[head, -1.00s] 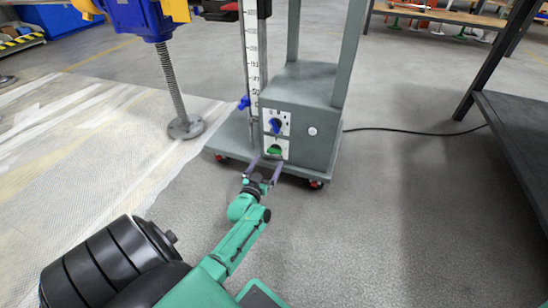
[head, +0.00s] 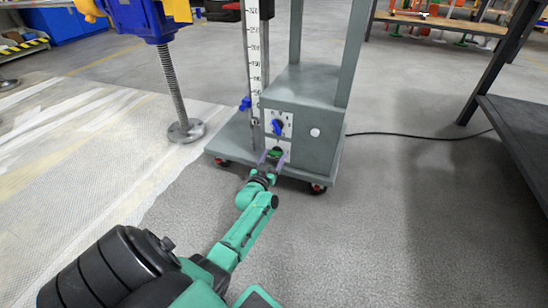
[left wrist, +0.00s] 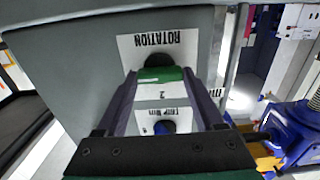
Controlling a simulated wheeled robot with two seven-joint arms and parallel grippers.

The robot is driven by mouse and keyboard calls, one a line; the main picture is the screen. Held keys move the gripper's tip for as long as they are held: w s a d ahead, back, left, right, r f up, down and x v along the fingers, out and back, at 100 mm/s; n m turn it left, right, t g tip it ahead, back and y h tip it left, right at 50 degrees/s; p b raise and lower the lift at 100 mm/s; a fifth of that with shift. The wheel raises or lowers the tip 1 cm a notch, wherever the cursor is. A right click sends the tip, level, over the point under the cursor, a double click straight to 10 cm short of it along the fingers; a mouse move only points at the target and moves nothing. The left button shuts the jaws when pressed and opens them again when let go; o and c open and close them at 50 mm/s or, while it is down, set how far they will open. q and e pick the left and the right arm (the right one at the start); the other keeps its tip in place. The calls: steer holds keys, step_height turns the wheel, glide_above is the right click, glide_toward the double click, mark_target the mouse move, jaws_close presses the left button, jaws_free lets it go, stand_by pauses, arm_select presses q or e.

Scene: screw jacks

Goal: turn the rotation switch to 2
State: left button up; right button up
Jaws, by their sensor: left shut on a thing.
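The rotation switch is a green knob (head: 275,153) low on the front of the grey cart's box. In the left wrist view the green knob (left wrist: 162,75) sits on a white plate lettered ROTATION (left wrist: 150,41), seen upside down, with a 2 below the knob in the picture. My left gripper (head: 270,160) reaches it from the front. Its two fingers (left wrist: 160,78) stand on either side of the knob's bar and are shut on it. The knob's exact pointing is hard to read. My right gripper is not in view.
A blue knob (head: 278,127) on a second white plate sits just above the green one, and a white button (head: 314,132) is to its right. The cart's wheeled base (head: 225,140) sticks out below. A blue jack (head: 140,18) stands left; a dark table (head: 520,125) is right.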

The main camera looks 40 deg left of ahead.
arm_select(q)
steer(key=n, duration=0.4)
steer(key=shift+p, duration=0.35)
steer(key=n, duration=0.4)
steer(key=shift+a+n, duration=0.1)
steer(key=shift+n, duration=0.2)
steer(key=n, duration=0.4)
steer(key=shift+f, duration=0.15)
steer(key=n, duration=0.5)
steer(key=shift+s+f+b, duration=0.1)
steer(key=shift+b, duration=0.25)
